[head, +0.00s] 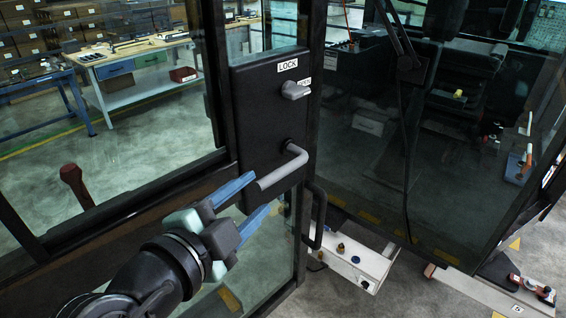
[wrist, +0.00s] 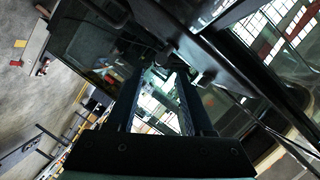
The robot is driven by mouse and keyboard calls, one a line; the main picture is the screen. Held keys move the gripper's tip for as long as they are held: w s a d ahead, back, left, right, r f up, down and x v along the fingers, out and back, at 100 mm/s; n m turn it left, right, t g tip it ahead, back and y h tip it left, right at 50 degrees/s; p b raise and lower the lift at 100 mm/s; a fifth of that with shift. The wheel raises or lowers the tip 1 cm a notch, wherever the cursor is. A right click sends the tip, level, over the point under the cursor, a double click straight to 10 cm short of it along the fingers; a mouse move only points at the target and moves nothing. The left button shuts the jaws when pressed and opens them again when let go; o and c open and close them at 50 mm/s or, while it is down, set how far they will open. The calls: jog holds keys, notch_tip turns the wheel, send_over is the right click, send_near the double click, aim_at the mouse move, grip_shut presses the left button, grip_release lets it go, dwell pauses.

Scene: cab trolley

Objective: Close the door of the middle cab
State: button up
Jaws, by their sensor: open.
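The cab door (head: 222,80) fills the left and middle of the head view, with large glass panes in a dark frame. Its black lock panel (head: 262,118) carries a LOCK label, a grey knob (head: 295,90) and a grey lever handle (head: 280,170). My gripper (head: 260,193) has two blue fingers, spread apart and seemingly empty. Its upper fingertip is close to the lever's left end; I cannot tell if they touch. In the wrist view the open fingers (wrist: 160,75) point at dark frame parts, and the lever is not clearly seen.
A black grab bar (head: 318,215) stands beside the door's right edge. A white step box (head: 352,256) is low behind it. Dark glass and a cab interior (head: 465,95) lie to the right. A red-brown knob (head: 75,185) shows at left. Workbenches (head: 140,55) stand beyond the glass.

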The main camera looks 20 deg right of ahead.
aim_at(284, 170)
jog(key=p+x, duration=0.3)
jog(key=x, duration=0.7)
jog(key=shift+s+r, duration=0.1)
jog(key=shift+r, duration=0.05)
jog(key=shift+p+x, duration=0.4)
jog(key=shift+x, duration=0.4)
grip_shut()
dwell(0.3)
